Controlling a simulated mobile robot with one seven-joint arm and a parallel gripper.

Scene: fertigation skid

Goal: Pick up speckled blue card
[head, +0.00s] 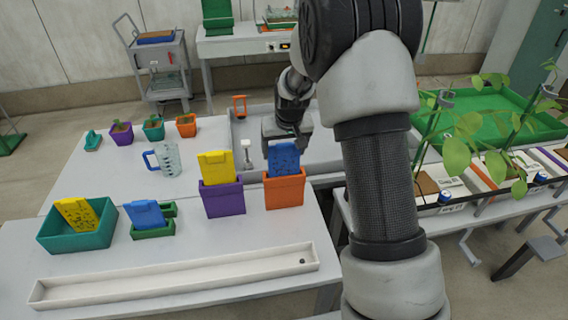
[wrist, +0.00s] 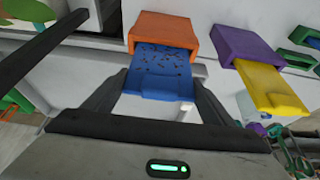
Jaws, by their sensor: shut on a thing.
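The speckled blue card (head: 284,158) stands upright in the orange pot (head: 284,192), its lower part hidden inside the pot. In the wrist view the card (wrist: 162,68) shows dark specks and sits between the two fingers. My gripper (head: 286,141) comes from above and behind and is shut on the card's upper part. In the wrist view the card still reaches into the mouth of the orange pot (wrist: 165,28).
A purple pot (head: 223,199) with a plain yellow card stands just left. Further left are a plain blue card (head: 147,214) in a green holder and a speckled yellow card (head: 76,213) in a teal box (head: 78,241). A long white trough (head: 180,279) lies in front.

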